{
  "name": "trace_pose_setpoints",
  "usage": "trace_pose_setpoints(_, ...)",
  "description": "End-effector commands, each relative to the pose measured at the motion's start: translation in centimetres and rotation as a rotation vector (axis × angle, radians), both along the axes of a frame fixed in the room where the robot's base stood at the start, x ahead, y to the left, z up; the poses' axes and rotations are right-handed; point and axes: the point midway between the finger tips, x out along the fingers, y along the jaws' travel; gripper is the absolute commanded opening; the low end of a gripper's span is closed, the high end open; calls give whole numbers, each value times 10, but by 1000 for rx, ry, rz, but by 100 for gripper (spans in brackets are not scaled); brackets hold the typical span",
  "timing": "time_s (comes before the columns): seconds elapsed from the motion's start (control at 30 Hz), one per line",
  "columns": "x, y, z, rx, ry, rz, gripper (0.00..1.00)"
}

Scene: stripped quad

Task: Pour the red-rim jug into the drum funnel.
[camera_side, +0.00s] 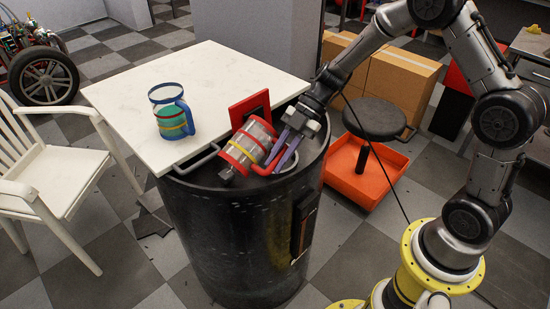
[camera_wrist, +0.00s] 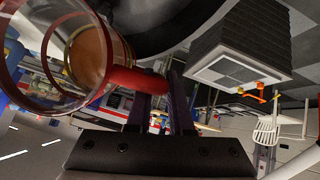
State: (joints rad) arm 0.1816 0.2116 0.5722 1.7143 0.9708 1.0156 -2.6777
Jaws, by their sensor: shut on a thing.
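The red-rim jug (camera_side: 246,146) is clear with red bands, a yellow band and a red handle. It is held strongly tilted over the top of the black drum (camera_side: 215,235). My gripper (camera_side: 281,150) is shut on its handle; in the wrist view the red handle (camera_wrist: 138,79) lies between the fingers (camera_wrist: 158,98). Brown-orange contents (camera_wrist: 88,50) show inside the jug in the wrist view. I cannot make out the funnel clearly; the jug covers much of the drum top. A small dark part (camera_side: 227,174) shows just under the jug's lower left end. No stream is discernible.
A white board (camera_side: 210,85) lies beside the drum top. A blue-rim jug (camera_side: 168,110) with green contents stands upright on it. A red square frame (camera_side: 248,107) stands behind the held jug. A black stool (camera_side: 373,118), orange tray (camera_side: 375,175) and white chair (camera_side: 62,175) surround the drum.

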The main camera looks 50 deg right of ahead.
Motion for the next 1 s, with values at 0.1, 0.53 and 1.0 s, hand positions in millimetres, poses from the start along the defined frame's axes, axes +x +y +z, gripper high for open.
trace_pose_setpoints(0.1, 1, 0, 1, 5, -3, -1, 0)
trace_pose_setpoints(0.53, 1, 0, 0, 24, -5, 1, 0)
trace_pose_setpoints(1.0, 0, 6, 9, -197, -18, 11, 0)
